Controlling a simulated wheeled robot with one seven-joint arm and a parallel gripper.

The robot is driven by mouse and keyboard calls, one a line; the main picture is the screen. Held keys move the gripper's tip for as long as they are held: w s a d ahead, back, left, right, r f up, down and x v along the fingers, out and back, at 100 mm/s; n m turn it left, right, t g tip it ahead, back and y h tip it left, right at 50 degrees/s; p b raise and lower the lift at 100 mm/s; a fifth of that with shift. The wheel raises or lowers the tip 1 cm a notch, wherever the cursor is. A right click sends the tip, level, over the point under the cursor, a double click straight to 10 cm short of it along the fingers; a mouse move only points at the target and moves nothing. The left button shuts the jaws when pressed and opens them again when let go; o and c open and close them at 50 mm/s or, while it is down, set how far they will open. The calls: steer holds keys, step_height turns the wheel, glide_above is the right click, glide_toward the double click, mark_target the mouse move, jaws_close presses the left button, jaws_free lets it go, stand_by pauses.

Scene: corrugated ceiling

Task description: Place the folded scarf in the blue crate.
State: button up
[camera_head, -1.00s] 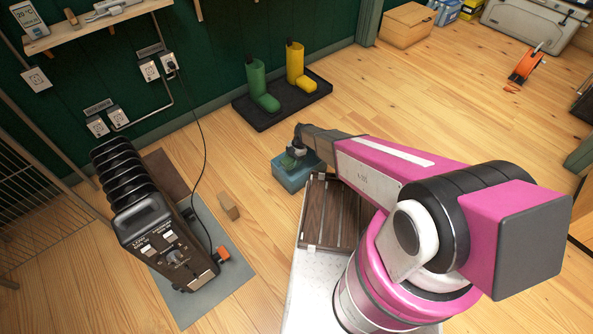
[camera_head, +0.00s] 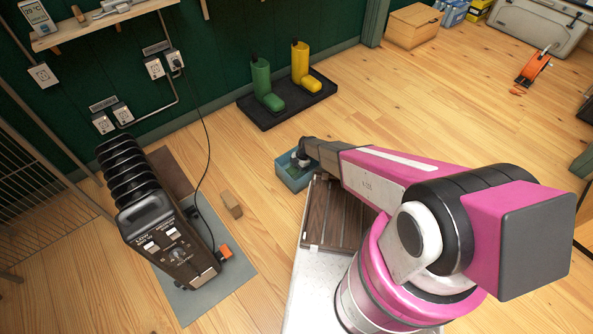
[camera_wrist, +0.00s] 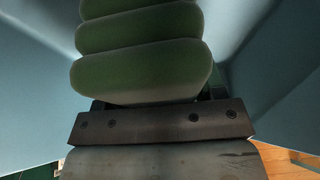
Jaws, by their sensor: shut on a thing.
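The blue crate (camera_head: 293,181) stands on the floor just beyond the dark slatted surface. My gripper (camera_head: 301,161) is down at the crate's opening, and its tip is partly hidden by the crate and my arm. In the wrist view, the folded scarf (camera_wrist: 140,72) is a stack of thick green folds held at my gripper (camera_wrist: 160,122). The crate's blue walls (camera_wrist: 38,85) rise on both sides of the scarf. My gripper is shut on the scarf. Whether the scarf touches the crate's bottom cannot be told.
A black heater (camera_head: 155,225) with a cord stands on a grey mat (camera_head: 232,272) at left. A small wooden block (camera_head: 231,204) lies between heater and crate. Green and yellow boots stand on a black tray (camera_head: 262,121) behind. Open floor (camera_head: 430,115) lies to the right.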

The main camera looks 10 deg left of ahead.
steer(key=o, duration=1)
steer(key=shift+f, duration=0.1)
steer(key=shift+o, duration=0.2)
steer(key=v, duration=1.2)
steer(key=shift+d+r, duration=0.1)
steer(key=shift+r, duration=0.25)
steer(key=s+d+r+m+t+h, duration=0.1)
steer(key=s+d+r+m, duration=0.4)
steer(key=d+r+m, duration=0.4)
steer(key=s+d+r+m+t+h, duration=0.1)
steer(key=s+d+r+m, duration=0.3)
steer(key=d+r+m, duration=0.5)
steer(key=s+d+r+m+t+h, duration=0.1)
steer(key=s+d+r+m, duration=0.4)
steer(key=d+r+m, duration=0.4)
steer(key=d+r, duration=0.6)
steer(key=r, duration=0.6)
steer(key=shift+s+m, duration=0.3)
steer(key=shift+m, duration=0.1)
